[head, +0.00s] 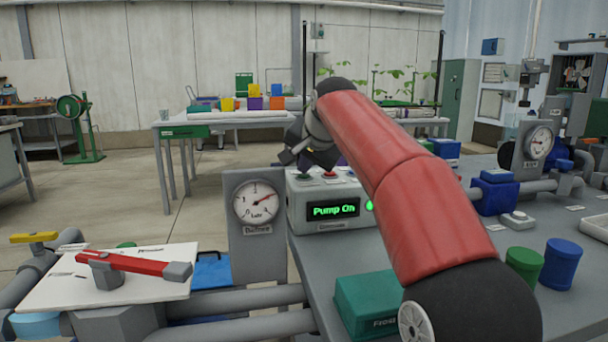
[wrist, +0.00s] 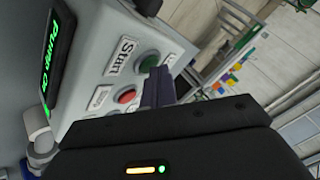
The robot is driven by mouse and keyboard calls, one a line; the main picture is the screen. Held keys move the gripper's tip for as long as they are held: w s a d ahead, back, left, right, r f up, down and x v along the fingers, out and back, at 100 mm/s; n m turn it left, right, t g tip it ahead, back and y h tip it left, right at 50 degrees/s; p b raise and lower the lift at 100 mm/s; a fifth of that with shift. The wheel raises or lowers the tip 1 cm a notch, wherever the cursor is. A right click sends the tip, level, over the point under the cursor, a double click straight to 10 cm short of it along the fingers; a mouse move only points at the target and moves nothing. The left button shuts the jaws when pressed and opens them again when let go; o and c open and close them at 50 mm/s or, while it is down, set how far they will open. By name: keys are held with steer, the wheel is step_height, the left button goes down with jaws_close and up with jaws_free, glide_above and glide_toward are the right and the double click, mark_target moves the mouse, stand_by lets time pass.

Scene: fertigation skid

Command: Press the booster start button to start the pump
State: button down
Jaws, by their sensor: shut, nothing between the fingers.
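The grey booster control box (head: 302,218) stands on the bench, with a lit display (head: 333,209) reading "Pump On" in green. A green lamp (head: 369,206) glows beside the display. In the wrist view, the green button (wrist: 148,61) sits next to a "Start" label (wrist: 121,55), and a red button (wrist: 126,97) sits below it. My gripper (wrist: 158,74) is shut and empty, its tips close to the green button and partly over its edge. Whether they touch it is unclear. In the head view, my gripper (head: 304,158) is above the box's left part.
A pressure gauge (head: 256,203) on a grey plate stands left of the box. A red-handled valve (head: 135,264) and pipes lie at left. A green box (head: 370,306), green and blue cups (head: 561,264) and a second gauge (head: 541,143) occupy the bench.

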mark_target(306, 177)
steer(key=shift+r+p, duration=0.65)
step_height(306, 177, up, 5)
steer(key=p, duration=0.4)
stand_by(0.6)
